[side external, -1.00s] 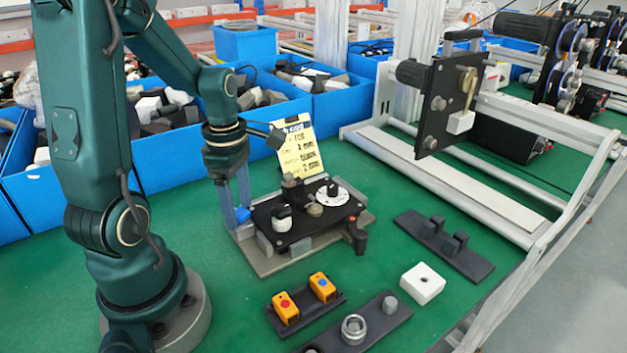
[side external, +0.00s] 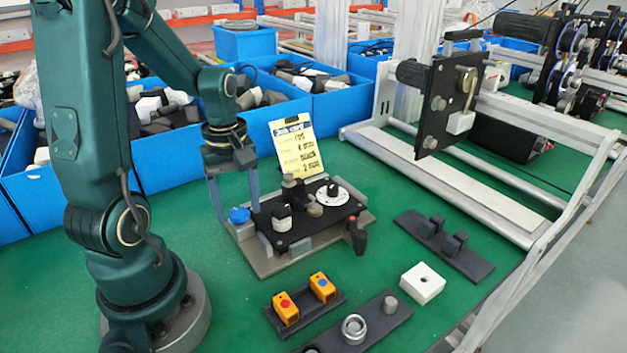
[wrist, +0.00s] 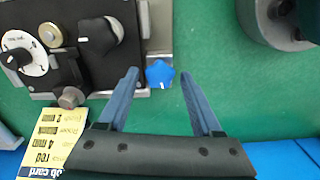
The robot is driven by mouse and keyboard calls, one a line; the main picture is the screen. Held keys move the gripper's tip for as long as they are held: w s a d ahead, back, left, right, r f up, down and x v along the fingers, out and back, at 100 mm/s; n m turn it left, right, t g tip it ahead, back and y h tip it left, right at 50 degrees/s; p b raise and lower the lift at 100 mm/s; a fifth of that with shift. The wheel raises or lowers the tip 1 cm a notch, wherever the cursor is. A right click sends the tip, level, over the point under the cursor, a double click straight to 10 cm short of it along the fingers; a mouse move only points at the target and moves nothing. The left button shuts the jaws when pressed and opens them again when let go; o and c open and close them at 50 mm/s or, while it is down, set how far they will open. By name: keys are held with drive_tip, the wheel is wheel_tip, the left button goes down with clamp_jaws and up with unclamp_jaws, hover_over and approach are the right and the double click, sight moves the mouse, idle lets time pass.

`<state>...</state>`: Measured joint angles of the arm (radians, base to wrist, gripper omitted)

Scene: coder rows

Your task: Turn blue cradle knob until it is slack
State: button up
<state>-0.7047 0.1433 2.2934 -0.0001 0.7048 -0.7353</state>
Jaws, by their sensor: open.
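The blue cradle knob (side external: 240,215), star-shaped with a small white mark, sits at the left edge of the black-topped fixture (side external: 300,240). My gripper (side external: 239,214) points straight down with its two blue-grey fingers apart, one on each side of the knob. In the wrist view the knob (wrist: 160,74) shows between the fingertips (wrist: 160,77). I cannot tell how far down beside the knob the fingertips reach.
A yellow job card (side external: 297,148) stands behind. Two orange boxes (side external: 304,298), a white block (side external: 422,284) and dark holders lie in front. Blue bins (side external: 260,125) line the back.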

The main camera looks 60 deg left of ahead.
drive_tip(key=m, duration=1)
clamp_jaws()
drive_tip(key=shift+n, duration=0.9)
drive_tip(key=shift+c, duration=1.4)
unclamp_jaws()
drive_tip(key=shift+n, duration=0.5)
drive_tip(key=shift+o, duration=1.4)
